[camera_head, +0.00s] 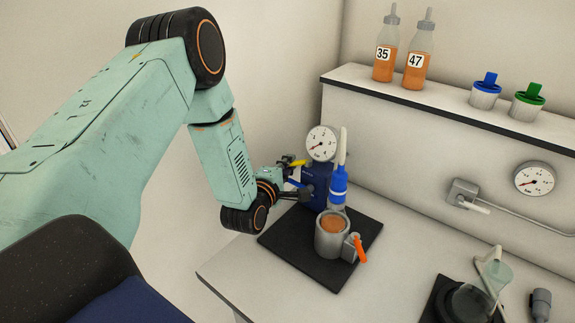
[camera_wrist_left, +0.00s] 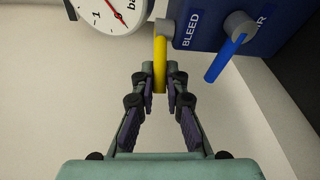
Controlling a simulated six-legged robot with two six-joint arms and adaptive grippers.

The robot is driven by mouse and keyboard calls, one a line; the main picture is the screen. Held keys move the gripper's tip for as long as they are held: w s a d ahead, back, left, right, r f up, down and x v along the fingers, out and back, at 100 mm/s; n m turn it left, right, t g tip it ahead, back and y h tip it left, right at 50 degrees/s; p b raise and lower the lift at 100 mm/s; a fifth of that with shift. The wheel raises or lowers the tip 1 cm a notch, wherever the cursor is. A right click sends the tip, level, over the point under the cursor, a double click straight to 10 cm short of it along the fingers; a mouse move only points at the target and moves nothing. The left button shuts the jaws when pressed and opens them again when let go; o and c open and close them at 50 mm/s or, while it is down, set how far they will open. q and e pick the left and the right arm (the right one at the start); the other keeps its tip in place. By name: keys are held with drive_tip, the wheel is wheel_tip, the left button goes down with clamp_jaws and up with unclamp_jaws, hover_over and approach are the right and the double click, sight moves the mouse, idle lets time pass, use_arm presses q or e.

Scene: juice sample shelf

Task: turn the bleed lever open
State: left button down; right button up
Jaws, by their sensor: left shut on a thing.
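The yellow bleed lever (camera_wrist_left: 160,66) hangs straight down beside the word BLEED on the blue block (camera_wrist_left: 208,28) in the left wrist view. My left gripper (camera_wrist_left: 160,86) is shut on it, with a fingertip on each side of the lever. A blue lever (camera_wrist_left: 225,58) slants on the same block, right of the yellow one. My right gripper is in neither view.
A dial gauge (camera_head: 321,143) tops the block. A blue-and-white upright part (camera_head: 339,185), a metal cup of orange juice (camera_head: 331,240) and an orange lever (camera_head: 360,250) stand close on the black mat (camera_head: 290,247). Bottles 35 (camera_head: 383,66) and 47 (camera_head: 416,72) stand on the shelf.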

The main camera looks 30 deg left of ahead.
use_arm(q)
drive_tip(key=shift+s+d+f+h, duration=0.2)
drive_tip(key=shift+d+f+h, duration=0.1)
idle(0.4)
drive_tip(key=c, duration=1.7)
unclamp_jaws()
drive_tip(key=shift+o, duration=1.4)
drive_tip(key=shift+d+r, duration=0.1)
drive_tip(key=shift+r, duration=0.1)
drive_tip(key=shift+o, duration=0.3)
drive_tip(key=shift+w, duration=0.1)
drive_tip(key=shift+a, duration=0.25)
drive_tip(key=v, duration=1.2)
drive_tip(key=shift+d, duration=0.25)
drive_tip(key=shift+f, duration=0.1)
